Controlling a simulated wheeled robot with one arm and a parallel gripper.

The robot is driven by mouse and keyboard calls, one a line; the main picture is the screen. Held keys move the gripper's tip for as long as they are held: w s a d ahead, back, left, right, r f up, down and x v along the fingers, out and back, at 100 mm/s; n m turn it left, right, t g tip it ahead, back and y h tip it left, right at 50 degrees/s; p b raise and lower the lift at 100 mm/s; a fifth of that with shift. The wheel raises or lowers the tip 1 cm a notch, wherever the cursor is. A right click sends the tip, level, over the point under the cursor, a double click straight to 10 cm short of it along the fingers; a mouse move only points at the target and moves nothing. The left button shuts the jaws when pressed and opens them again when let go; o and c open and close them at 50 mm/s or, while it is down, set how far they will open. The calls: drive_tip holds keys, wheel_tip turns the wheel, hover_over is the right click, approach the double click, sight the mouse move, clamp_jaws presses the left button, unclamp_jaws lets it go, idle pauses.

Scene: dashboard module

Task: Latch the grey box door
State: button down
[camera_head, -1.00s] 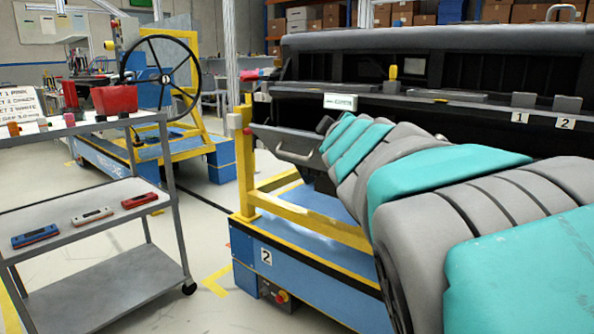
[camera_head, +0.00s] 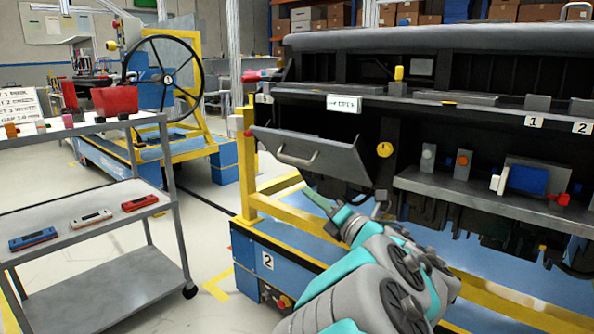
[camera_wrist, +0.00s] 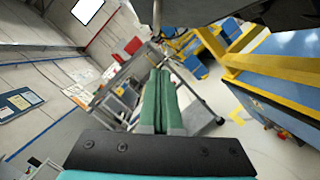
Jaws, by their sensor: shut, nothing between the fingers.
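The grey box door (camera_head: 312,155) is a flat panel with a bar handle (camera_head: 297,158) on the left part of the dark dashboard module. It hangs open, tilted outward from the module. My gripper (camera_head: 308,193) is just below the door in the head view, its green fingers pointing up and to the left. In the wrist view the fingers (camera_wrist: 160,74) lie side by side, shut and empty. A dark surface (camera_wrist: 225,12) crosses the top of the wrist view, probably the door's underside. I cannot tell whether the fingers touch it.
A yellow frame rail (camera_head: 310,222) on a blue base runs below the door. A yellow knob (camera_head: 384,150) is right of the door. A shelf (camera_head: 490,199) with small parts is further right. A grey cart (camera_head: 85,215) stands left, with clear floor between.

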sight(304, 162)
drive_tip(key=w+a+r+n+y+p, duration=0.1)
drive_tip(key=w+a+r+n+p, duration=0.1)
drive_tip(key=w, duration=0.5)
drive_tip(key=shift+w+a+r+n+g+y, duration=0.35)
drive_tip(key=shift+a+r+n, duration=0.3)
drive_tip(key=shift+a, duration=0.4)
